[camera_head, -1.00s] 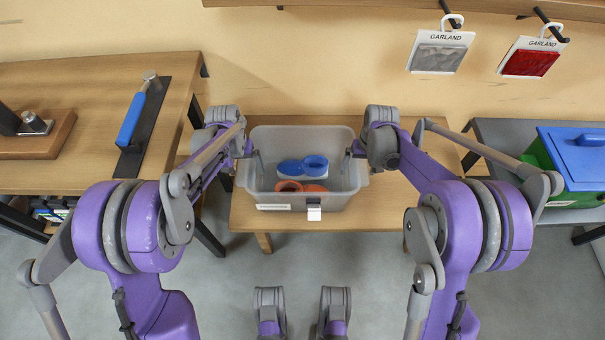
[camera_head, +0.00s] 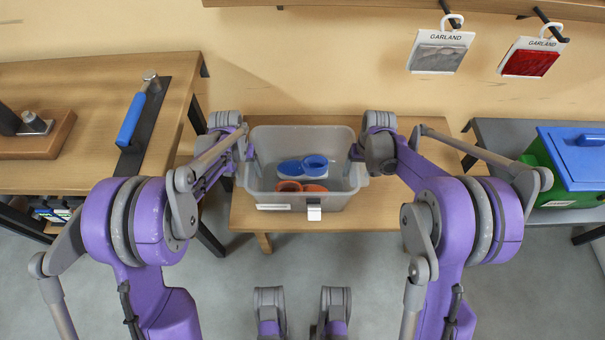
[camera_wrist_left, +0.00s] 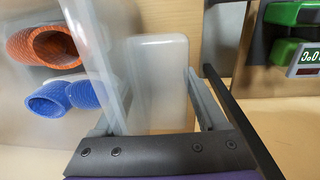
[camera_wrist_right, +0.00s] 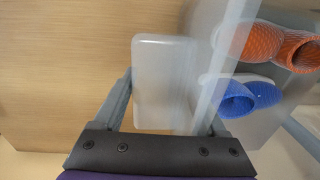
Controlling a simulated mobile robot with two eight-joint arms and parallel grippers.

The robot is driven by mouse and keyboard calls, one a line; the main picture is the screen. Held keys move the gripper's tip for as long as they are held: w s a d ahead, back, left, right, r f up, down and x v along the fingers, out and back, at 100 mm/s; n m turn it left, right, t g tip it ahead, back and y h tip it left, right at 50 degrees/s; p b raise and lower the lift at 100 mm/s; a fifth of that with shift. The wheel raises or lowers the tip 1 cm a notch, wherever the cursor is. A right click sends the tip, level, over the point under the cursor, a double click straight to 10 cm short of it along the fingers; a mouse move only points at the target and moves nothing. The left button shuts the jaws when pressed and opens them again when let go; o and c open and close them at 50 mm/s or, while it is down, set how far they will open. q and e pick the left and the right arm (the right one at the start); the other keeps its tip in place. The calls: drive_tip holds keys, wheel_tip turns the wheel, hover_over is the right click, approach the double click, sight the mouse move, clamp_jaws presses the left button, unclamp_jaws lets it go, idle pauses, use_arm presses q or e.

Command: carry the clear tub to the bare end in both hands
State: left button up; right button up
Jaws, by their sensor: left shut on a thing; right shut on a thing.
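The clear tub (camera_head: 345,198) stands on the wooden bench in the head view, with a white label and a latch on its front. Blue shoes (camera_head: 302,167) and orange shoes (camera_head: 301,186) lie inside. My left gripper (camera_head: 247,153) is shut on the tub's left end handle; the pale handle (camera_wrist_left: 160,75) shows between its fingers in the left wrist view. My right gripper (camera_head: 356,152) is shut on the right end handle, whose pale grip (camera_wrist_right: 163,80) shows between its fingers in the right wrist view. The fingertips are partly hidden in the head view.
The wooden bench (camera_head: 400,205) is bare to the right of the tub. A higher table (camera_head: 70,90) with a blue-handled tool (camera_head: 131,120) stands at the left. A green box with a blue lid (camera_head: 578,160) stands on a grey table at the right. Packets hang above.

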use_arm(q)
clamp_jaws()
use_arm(e)
clamp_jaws()
use_arm(q)
drive_tip(key=shift+r, duration=0.2)
use_arm(e)
drive_tip(key=shift+r, duration=0.2)
